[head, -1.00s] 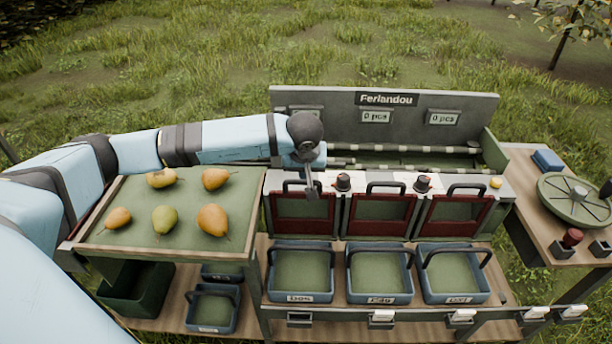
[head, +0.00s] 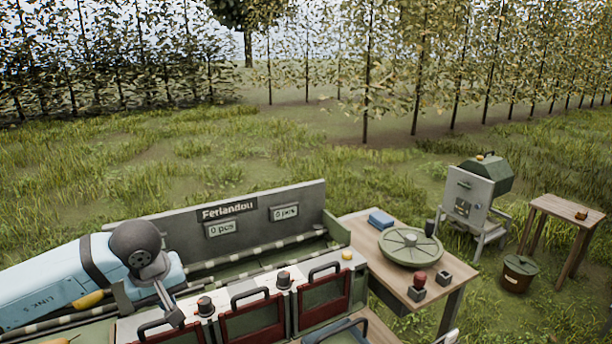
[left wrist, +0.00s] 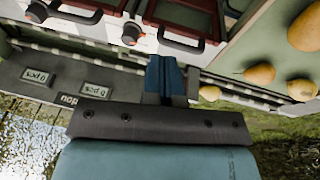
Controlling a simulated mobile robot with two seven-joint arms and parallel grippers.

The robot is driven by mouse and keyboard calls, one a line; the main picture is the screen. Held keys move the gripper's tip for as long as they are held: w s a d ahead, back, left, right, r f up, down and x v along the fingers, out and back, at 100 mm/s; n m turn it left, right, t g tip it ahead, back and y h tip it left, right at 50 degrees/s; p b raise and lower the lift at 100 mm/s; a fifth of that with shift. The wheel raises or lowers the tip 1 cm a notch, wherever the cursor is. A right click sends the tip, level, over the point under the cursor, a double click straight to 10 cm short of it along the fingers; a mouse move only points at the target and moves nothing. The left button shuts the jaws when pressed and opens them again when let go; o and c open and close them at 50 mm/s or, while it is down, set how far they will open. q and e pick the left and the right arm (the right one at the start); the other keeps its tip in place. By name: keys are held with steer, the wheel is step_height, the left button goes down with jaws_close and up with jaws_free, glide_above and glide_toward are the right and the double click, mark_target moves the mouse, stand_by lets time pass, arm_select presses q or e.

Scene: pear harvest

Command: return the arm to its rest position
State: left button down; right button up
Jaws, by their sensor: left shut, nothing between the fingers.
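My left arm comes in from the left in the head view, and its gripper (head: 176,318) hangs over the left end of the sorting machine's pale top (head: 190,318). The gripper is shut and empty. In the left wrist view the closed blue fingers (left wrist: 163,72) have nothing between them. Several yellow pears (left wrist: 258,74) lie on and beside the green tray (left wrist: 268,45) at the right of that view. In the head view one pear (head: 88,300) shows beside my arm.
The machine's grey back panel (head: 265,215) stands behind the gripper, with red-framed doors (head: 252,322) and knobs in front. A wooden side table (head: 385,262) holds a round green disc (head: 410,245). A grey machine (head: 470,200) and a small table (head: 570,208) stand on grass farther right.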

arm_select(q)
steer(key=s+d+f+n+g+h+p, duration=0.1)
steer(key=s+d+n+g+h, duration=0.1)
steer(key=s+d+h, duration=0.45)
steer(key=s+d+f+n+g+h+p, duration=0.1)
steer(key=d+f+n+g+h+p, duration=0.15)
steer(key=d, duration=0.75)
steer(key=s+d+r+n+t+h+p, duration=0.25)
steer(key=d+r+n+t+h, duration=0.4)
steer(key=n+h, duration=0.75)
steer(key=a+f+n+t+y+p, duration=0.1)
steer(key=a+f+n+t+y, duration=0.3)
steer(key=n, duration=0.6)
steer(key=a+f+n+t+y+p, duration=0.15)
steer(key=n+t+y, duration=0.3)
steer(key=n, duration=0.55)
steer(key=a+f+n+t+y+p, duration=0.1)
steer(key=a+f+n+t+y, duration=0.15)
steer(key=n+y, duration=0.6)
steer(key=s+a+f+n+g+y+p, duration=0.1)
steer(key=s+a+f+n+g+y, duration=0.2)
steer(key=s+f+n, duration=0.9)
step_height(320, 180, down, 3)
steer(key=a+n+g, duration=0.1)
steer(key=n+g, duration=0.1)
steer(key=n, duration=0.1)
steer(key=shift+s+a+r, duration=0.2)
steer(key=shift+s+a, duration=0.15)
steer(key=shift+a, duration=0.05)
